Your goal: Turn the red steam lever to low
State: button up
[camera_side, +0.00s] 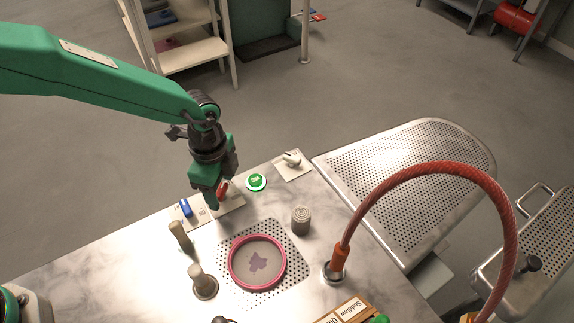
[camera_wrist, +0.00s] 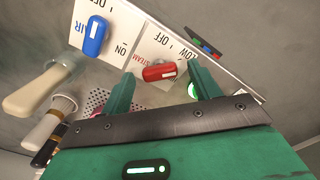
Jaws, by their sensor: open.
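The red steam lever (camera_wrist: 160,72) sits on a white label plate (camera_wrist: 158,45) marked OFF, LOW and STEAM. In the wrist view it lies nearly level, its white-marked end to the right, below the LOW print. I cannot tell its exact setting. My gripper (camera_wrist: 163,76) is open, with one green finger on each side of the lever and visible gaps between. In the side view my gripper (camera_side: 221,193) points down at the plate, and the red lever (camera_side: 223,187) shows partly behind a finger.
A blue air lever (camera_side: 185,208) stands left of the red one. A green button (camera_side: 256,182) and a pale switch (camera_side: 291,159) are to the right. Tan knobs (camera_side: 180,236), a pink-rimmed dish (camera_side: 257,262) and a red hose (camera_side: 440,170) are nearer the camera.

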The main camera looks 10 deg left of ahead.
aim_at(221, 189)
jog(key=shift+r, duration=0.1)
jog(key=shift+r, duration=3.85)
jog(key=s+a+r+n+t+h, duration=0.1)
jog(key=s+a+r+n+t, duration=0.25)
jog(key=a+r+n, duration=0.85)
jog(key=s+a+r+n+t, duration=0.1)
jog(key=s+a+n, duration=0.2)
jog(key=s+a, duration=0.3)
jog(key=s+a+r+n+t+y, duration=0.1)
jog(key=s+a+n, duration=0.2)
jog(key=s+a, duration=0.3)
jog(key=a, duration=0.4)
jog(key=shift+s+r, duration=0.3)
jog(key=shift+r, duration=0.05)
